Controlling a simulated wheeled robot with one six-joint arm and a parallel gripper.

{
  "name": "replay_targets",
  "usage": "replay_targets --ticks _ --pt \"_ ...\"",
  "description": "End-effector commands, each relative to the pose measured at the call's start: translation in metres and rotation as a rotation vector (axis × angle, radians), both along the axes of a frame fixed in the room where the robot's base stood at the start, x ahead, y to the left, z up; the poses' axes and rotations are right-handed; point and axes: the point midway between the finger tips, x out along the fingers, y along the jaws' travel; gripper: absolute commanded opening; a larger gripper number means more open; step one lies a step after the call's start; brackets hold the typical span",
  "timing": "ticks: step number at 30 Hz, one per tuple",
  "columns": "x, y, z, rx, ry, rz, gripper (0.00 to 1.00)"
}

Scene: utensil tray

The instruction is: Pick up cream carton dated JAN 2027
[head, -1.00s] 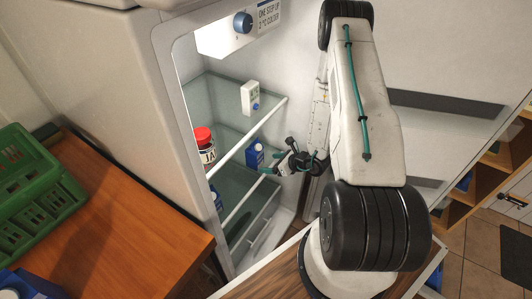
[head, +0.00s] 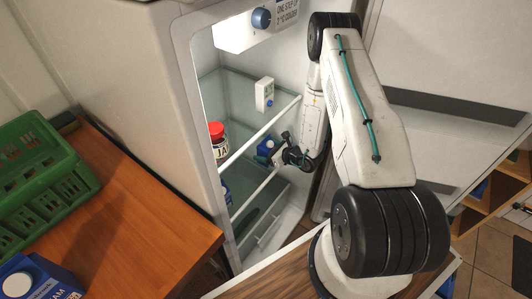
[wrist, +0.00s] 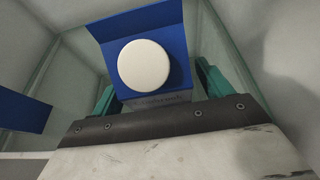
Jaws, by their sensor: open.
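A blue carton with a white cap (head: 264,146) stands on a fridge shelf. In the wrist view its blue top and round white cap (wrist: 145,66) fill the middle. No date on it can be read. My gripper (head: 277,149) is open at the carton inside the fridge. In the wrist view, its teal fingers stand on either side of the carton; whether they touch it I cannot tell. A partly hidden blue item (head: 226,192) is lower in the fridge.
A jar with a red lid (head: 217,142) and a small white device (head: 264,94) are on the fridge shelves. Another blue item (wrist: 25,112) shows left in the wrist view. A green crate (head: 40,180) sits on the wooden counter (head: 150,225). The fridge door is open at right.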

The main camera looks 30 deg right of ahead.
Motion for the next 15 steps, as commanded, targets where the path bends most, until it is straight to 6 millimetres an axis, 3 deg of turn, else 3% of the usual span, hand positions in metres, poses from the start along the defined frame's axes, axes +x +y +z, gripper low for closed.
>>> replay_targets --ticks 2,3,9,15 --pt "-0.0002 -0.0001 0.0001 0.0 0.0 0.0 0.78" --pt "-0.0003 -0.0001 0.0001 0.0 0.0 0.0 0.73" --pt "-0.0004 -0.0001 0.0001 0.0 0.001 0.0 0.19" --pt "-0.0002 -0.0003 0.0005 -0.001 0.0 0.0 0.19"
